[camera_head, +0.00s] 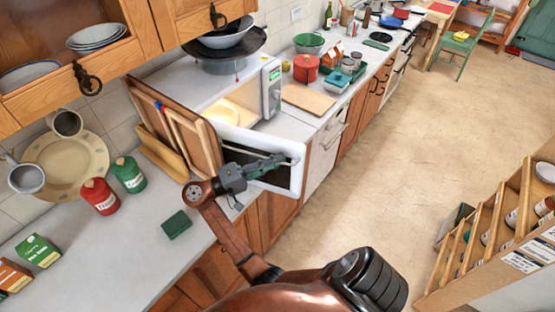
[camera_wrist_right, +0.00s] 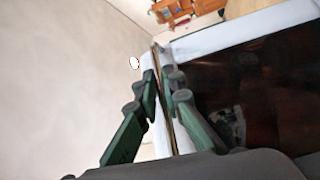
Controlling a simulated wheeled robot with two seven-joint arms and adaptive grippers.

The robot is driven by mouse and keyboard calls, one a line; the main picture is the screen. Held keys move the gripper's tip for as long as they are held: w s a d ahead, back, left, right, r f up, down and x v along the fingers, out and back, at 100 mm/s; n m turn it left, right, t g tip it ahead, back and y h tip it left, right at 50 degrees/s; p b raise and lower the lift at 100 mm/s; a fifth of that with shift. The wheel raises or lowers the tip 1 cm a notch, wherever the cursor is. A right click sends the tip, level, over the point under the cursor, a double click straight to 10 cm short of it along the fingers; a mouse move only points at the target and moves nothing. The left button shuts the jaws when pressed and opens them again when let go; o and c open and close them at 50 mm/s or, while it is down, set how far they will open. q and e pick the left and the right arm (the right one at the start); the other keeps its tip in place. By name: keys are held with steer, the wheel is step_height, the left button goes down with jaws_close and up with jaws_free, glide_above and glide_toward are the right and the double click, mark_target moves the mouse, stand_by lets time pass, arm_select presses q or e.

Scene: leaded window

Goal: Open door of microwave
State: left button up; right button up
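The white microwave (camera_head: 225,92) stands on the counter, with its lit control panel (camera_head: 271,88) on the right side of its front. Its door (camera_head: 297,178) stands open, swung out over the counter's front edge, and the pale yellow inside shows. My right gripper (camera_head: 275,162) is at the door's dark window face. The dark door window (camera_wrist_right: 265,95) fills the right there. My left gripper is not in view.
Wooden boards (camera_head: 180,125) lean beside the microwave's left side. A red canister (camera_head: 99,196), a green canister (camera_head: 128,174) and a dark green block (camera_head: 176,223) stand on the left counter. A dark pan with bowls (camera_head: 225,45) sits on top.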

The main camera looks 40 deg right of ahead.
steer(key=shift+o, duration=0.5)
steer(key=v, duration=0.7)
steer(key=shift+a, duration=0.35)
steer(key=shift+d+f, duration=0.1)
